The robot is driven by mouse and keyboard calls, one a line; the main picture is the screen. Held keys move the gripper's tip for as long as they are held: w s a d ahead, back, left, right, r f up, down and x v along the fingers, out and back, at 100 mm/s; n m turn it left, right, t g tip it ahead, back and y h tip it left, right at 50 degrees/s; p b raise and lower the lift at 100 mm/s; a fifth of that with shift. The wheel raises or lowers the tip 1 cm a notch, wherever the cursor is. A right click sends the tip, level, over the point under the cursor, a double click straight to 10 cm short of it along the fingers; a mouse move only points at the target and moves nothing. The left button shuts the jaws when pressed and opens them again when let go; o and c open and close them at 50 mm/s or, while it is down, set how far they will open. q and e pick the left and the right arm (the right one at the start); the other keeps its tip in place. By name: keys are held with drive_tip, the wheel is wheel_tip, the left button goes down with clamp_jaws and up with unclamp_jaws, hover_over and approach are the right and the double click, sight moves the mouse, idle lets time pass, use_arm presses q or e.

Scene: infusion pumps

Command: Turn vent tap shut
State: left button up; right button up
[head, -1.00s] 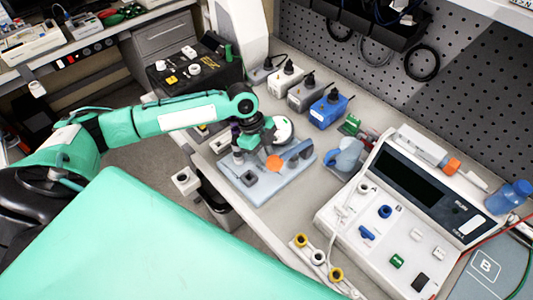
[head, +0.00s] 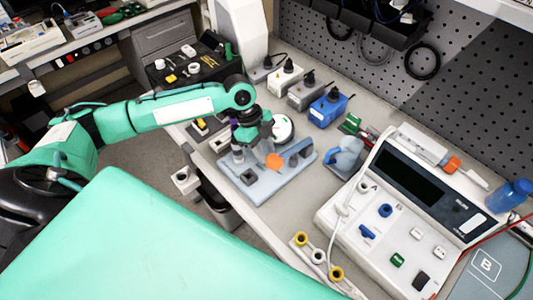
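A pale blue-grey board (head: 279,184) lies on the bench in the middle of the head view. It carries a grey upright post, a dark square block (head: 249,177), an orange round part (head: 273,161) and a dark grey upright piece (head: 299,149). Which of these is the vent tap, I cannot tell for sure. My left gripper (head: 246,150) hangs from the green arm over the back left of the board, close to the post and left of the orange part. Its fingertips are small and partly hidden, so I cannot see whether it is open or holds anything. My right gripper is out of view.
A large white pump unit (head: 398,235) with a dark screen stands to the right. A blue-grey jug-like object (head: 346,155) sits between it and the board. Several small boxes, including a blue one (head: 328,110), line the back. The bench's front edge runs just left of the board.

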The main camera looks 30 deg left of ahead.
use_arm(q)
drive_tip(key=b+v, duration=0.2)
drive_tip(key=v, duration=1)
